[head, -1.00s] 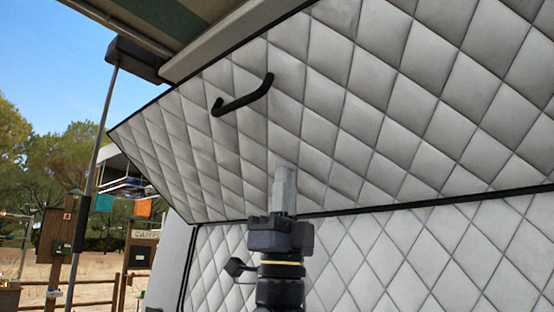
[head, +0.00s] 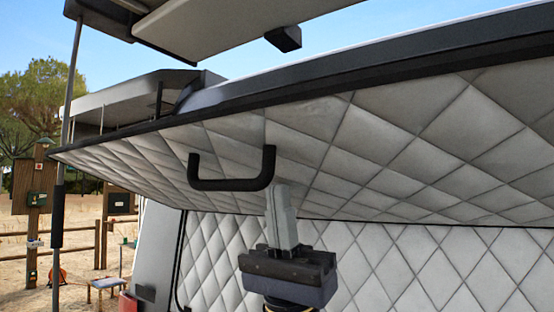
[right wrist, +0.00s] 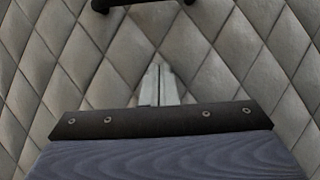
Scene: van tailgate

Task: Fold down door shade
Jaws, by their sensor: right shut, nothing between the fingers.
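The door shade (head: 430,130) is a grey quilted panel with a dark frame edge. My right gripper (head: 279,192) is shut and empty, pointing up just right of the handle's right end. Its tips (right wrist: 157,70) are at or close to the quilted face; contact is unclear. My left gripper is out of view.
A vertical pole (head: 70,130) stands at the left. A roof or awning part (head: 210,30) with a dark block (head: 284,38) hangs above the shade. Behind are a wooden post with boxes (head: 35,195), a fence and trees. Open sandy ground lies at the left.

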